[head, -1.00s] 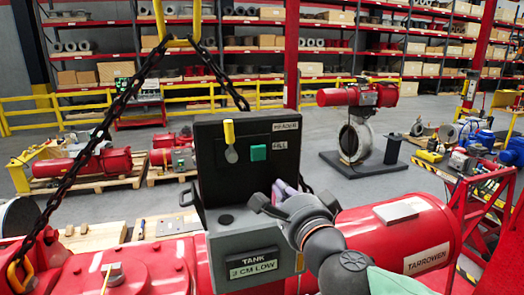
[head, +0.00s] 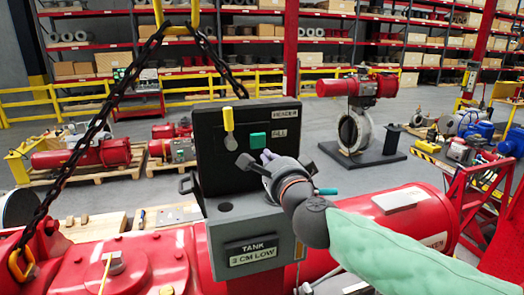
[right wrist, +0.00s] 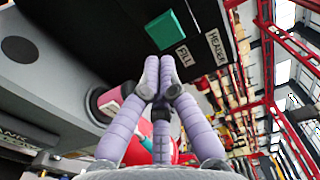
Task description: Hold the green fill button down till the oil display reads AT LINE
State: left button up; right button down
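The green fill button (head: 258,140) is a square on the upright black panel, beside the FILL label. It also shows in the right wrist view (right wrist: 167,29). The oil display (head: 255,254), on the front of the grey box, reads TANK, 3 CM LOW. My right gripper (head: 268,157) is just below the button, in front of the panel. In the right wrist view its lilac fingers (right wrist: 162,72) are drawn together with nothing between them. Their tips point at the button and appear apart from it. My left gripper is not in view.
A yellow-handled lever (head: 229,129) sits left of the button on the same panel. A chain (head: 110,113) hangs at the left of the panel. The red cylinder (head: 400,218) lies right of the box, under my right arm.

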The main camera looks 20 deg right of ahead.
aim_at(259, 142)
jog(key=shift+w+a, duration=0.1)
jog(key=shift+w, duration=2.65)
jog(key=shift+w, duration=0.85)
jog(key=shift+r, duration=0.2)
jog(key=shift+s+r, duration=0.1)
jog(key=shift+r, duration=0.15)
jog(key=shift+f, duration=0.15)
dwell(3.8)
